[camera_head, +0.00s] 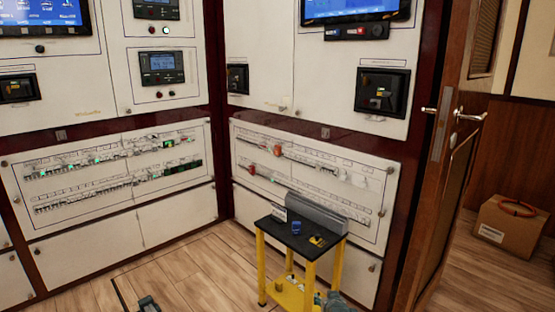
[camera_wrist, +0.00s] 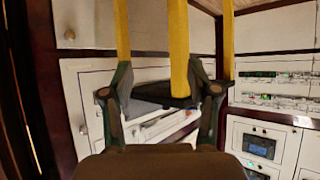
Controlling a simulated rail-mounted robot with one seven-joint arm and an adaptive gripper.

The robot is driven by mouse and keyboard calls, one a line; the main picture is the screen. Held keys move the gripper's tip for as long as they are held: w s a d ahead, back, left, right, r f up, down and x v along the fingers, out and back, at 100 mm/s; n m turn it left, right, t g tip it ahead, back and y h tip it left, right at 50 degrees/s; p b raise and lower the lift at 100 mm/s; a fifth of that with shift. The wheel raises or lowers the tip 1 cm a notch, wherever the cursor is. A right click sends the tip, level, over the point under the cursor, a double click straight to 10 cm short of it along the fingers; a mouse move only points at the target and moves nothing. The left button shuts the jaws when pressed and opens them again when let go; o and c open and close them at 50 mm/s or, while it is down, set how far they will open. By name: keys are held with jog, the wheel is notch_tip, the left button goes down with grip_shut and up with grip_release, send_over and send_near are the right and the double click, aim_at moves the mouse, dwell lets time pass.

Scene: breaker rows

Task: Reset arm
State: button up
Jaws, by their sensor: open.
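My gripper (camera_wrist: 161,78) shows in the wrist view with its two dark fingers spread wide apart. Nothing is held between them. Beyond the fingers, the yellow legs of a small table (camera_wrist: 180,45) and its dark top appear upside down. The fingers overlap the table in the picture; I cannot tell any contact. Breaker panels (camera_head: 312,170) stand on the right wall behind the table, and more breaker rows (camera_head: 110,165) on the left wall.
The yellow-legged table (camera_head: 293,238) carries a blue round item (camera_head: 296,227) and a grey case (camera_head: 317,212). An open wooden door (camera_head: 440,190) stands at the right, with a cardboard box (camera_head: 507,226) beyond. Wooden floor (camera_head: 185,265) left of the table is mostly clear.

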jog(key=s+f+g, duration=0.7)
jog(key=s+f, duration=0.4)
jog(key=f, duration=0.1)
jog(key=s+f+g, duration=0.3)
jog(key=s+g, duration=0.2)
jog(key=s, duration=0.6)
jog(key=s+f+g, duration=0.4)
jog(key=s, duration=0.7)
jog(key=s+r+g, duration=0.1)
jog(key=s+g, duration=0.8)
jog(key=s, duration=1.1)
notch_tip(320, 180, up, 16)
jog(key=w+t+p, duration=0.2)
jog(key=t+p, duration=0.4)
jog(key=p, duration=2.5)
jog(key=shift+w+t, duration=0.15)
jog(key=shift+t, duration=0.25)
jog(key=shift+d, duration=0.1)
